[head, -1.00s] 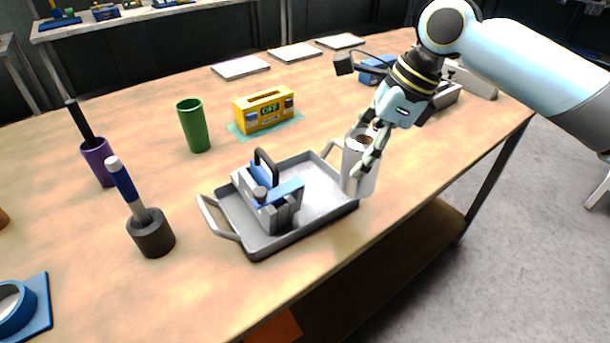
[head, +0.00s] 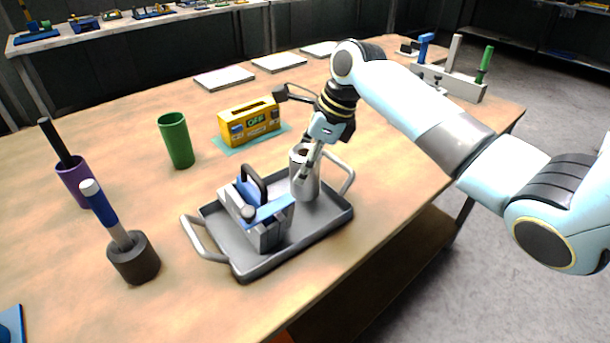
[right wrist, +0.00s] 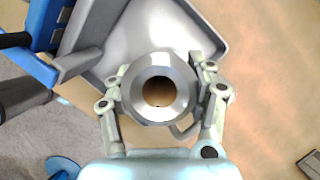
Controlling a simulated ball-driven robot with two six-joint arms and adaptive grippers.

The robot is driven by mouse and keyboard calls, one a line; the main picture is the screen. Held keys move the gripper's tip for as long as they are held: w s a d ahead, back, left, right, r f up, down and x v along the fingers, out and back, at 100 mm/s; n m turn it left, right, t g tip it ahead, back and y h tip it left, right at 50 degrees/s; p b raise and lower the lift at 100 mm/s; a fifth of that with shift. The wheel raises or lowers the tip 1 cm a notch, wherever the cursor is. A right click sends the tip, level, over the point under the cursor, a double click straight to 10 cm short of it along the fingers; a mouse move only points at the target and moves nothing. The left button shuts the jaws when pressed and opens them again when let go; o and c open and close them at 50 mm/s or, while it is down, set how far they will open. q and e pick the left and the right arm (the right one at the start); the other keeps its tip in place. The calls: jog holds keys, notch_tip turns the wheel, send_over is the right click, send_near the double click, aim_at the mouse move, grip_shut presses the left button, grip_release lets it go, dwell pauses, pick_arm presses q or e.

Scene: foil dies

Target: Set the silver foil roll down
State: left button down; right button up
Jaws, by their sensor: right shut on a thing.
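The silver foil roll (head: 304,185) is an upright grey cylinder with a hollow core. It stands over the right half of the grey tray (head: 329,222), beside the blue and grey block-like object (head: 262,220). My right gripper (head: 309,162) is shut on the roll from above, its fingers on the sides. In the right wrist view the roll (right wrist: 184,92) sits between the two fingers, its open end facing the camera. Whether its base touches the tray floor I cannot tell. My left gripper is not in view.
A yellow box (head: 249,122) on a teal mat and a green cup (head: 176,140) stand behind the tray. A dark holder (head: 134,260) with a blue-handled tool stands at left. White pads (head: 224,77) lie further back. Bare table lies right of the tray.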

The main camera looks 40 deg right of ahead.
notch_tip(320, 180, down, 3)
jog(key=shift+r, duration=0.15)
jog(key=shift+f, duration=0.2)
jog(key=o, duration=1.3)
jog(key=shift+s+f, duration=0.1)
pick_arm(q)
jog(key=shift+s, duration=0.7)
pick_arm(e)
jog(key=shift+o, duration=0.2)
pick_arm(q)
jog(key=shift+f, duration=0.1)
pick_arm(e)
jog(key=shift+r, duration=0.3)
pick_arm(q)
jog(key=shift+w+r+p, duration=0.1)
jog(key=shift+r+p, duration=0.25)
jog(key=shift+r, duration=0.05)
pick_arm(e)
jog(key=v, duration=1.1)
jog(key=shift+d+r, duration=0.2)
jog(key=shift+r, duration=0.1)
jog(key=shift+s, duration=0.15)
